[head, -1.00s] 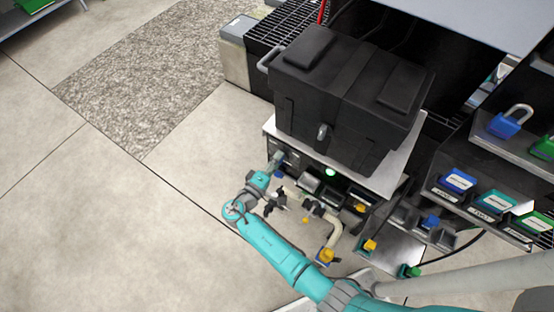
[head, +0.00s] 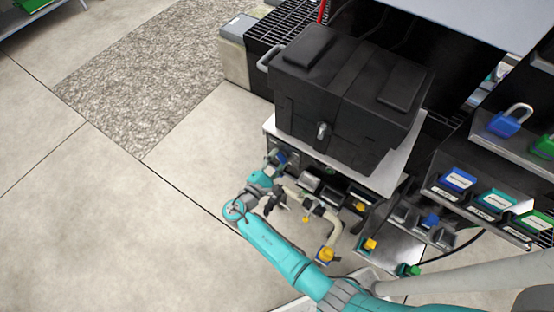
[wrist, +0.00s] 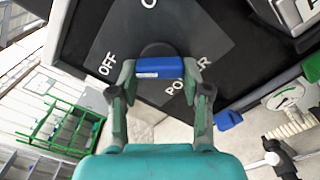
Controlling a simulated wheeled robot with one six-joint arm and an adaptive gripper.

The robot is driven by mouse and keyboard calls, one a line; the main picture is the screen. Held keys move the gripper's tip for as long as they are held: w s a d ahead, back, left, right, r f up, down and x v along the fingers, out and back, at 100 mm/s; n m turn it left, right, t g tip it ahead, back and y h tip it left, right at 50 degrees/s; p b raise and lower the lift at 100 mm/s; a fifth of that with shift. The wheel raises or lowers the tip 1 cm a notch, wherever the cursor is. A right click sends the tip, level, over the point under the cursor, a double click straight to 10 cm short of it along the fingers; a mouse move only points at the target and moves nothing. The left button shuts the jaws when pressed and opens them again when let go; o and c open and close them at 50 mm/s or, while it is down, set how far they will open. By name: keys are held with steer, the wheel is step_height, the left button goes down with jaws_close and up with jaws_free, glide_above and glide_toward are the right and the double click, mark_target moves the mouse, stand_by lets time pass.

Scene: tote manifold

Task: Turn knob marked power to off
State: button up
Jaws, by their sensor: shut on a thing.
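The power knob is a blue bar (wrist: 158,68) on a dark round base (wrist: 157,50), set in a dark panel (wrist: 205,35). In the wrist view my gripper (wrist: 158,72) has one finger at each end of the bar and is shut on it. The bar's left end lies toward the white OFF mark (wrist: 107,63). The word POWER is beside the right finger and partly covered. Another mark at the top edge is cut off. In the head view my gripper (head: 275,161) is at the left end of the panel below the black case.
The black case (head: 350,95) sits on a light shelf above the panel. A beige hose (head: 333,228) with a yellow fitting (head: 326,255) curves close to the right of my arm. Padlocks and labelled bins stand at the right. The floor at left is clear.

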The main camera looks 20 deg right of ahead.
steer(key=shift+f+n, duration=0.1)
steer(key=shift+n, duration=0.5)
steer(key=o, duration=1.2)
steer(key=shift+c, duration=0.2)
steer(key=v, duration=1.2)
